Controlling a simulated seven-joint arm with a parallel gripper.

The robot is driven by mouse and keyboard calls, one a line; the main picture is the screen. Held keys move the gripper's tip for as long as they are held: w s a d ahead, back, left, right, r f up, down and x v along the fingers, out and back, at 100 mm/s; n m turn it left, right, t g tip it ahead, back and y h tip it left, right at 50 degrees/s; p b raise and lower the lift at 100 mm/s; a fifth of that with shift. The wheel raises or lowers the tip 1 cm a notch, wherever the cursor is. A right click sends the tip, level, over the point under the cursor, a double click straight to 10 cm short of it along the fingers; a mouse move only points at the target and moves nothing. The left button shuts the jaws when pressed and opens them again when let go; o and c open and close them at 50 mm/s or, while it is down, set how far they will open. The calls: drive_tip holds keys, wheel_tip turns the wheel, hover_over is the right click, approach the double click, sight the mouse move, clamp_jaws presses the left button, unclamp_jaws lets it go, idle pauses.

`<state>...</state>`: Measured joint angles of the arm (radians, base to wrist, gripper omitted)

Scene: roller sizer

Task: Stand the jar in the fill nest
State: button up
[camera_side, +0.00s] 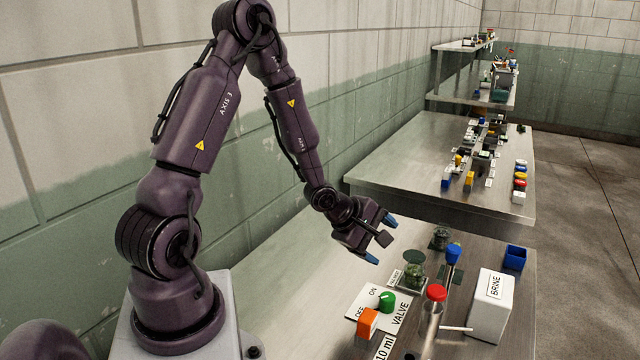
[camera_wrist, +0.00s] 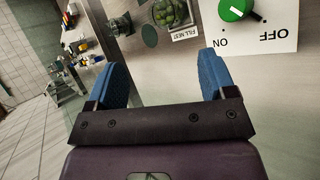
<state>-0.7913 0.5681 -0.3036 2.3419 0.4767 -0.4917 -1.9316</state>
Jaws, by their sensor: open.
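A glass jar with green contents (camera_side: 414,270) stands upright on the small plate beside the FILL NEST label (camera_wrist: 186,34); it also shows at the top of the wrist view (camera_wrist: 171,12). The fill nest (camera_side: 408,286) is mostly hidden under this jar, so I cannot tell how deep the jar sits. My gripper (camera_side: 381,240) is open and empty, above and to the left of the jar in the side view. In the wrist view its blue fingers (camera_wrist: 162,82) are spread wide, with bare steel between them and the jar beyond.
A dark glass-like vessel (camera_side: 440,238) stands farther back. A blue-topped post (camera_side: 453,254), a red-topped post (camera_side: 436,293), the white BRINE box (camera_side: 491,306) and a blue bin (camera_side: 515,257) stand to the right. The VALVE panel (camera_side: 380,310) with green knob and an orange block (camera_side: 367,322) are nearer.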

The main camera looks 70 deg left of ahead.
drive_tip(key=s+d+r+m+g+y, duration=0.1)
drive_tip(key=s+d+r+m, duration=0.2)
drive_tip(key=r+m, duration=0.45)
drive_tip(key=s+d+r+m+g+y, duration=0.1)
drive_tip(key=s+d+r+m, duration=0.25)
drive_tip(key=r+m, duration=0.35)
drive_tip(key=s+d+r+m+g+h, duration=0.1)
drive_tip(key=s+d+r+m+h, duration=0.1)
drive_tip(key=s+d+r+m, duration=0.5)
drive_tip(key=s+m, duration=0.1)
drive_tip(key=s, duration=0.2)
drive_tip(key=shift+s+d+r+m, duration=0.3)
drive_tip(key=shift+d+r+m, duration=0.05)
drive_tip(key=shift+d+r, duration=0.05)
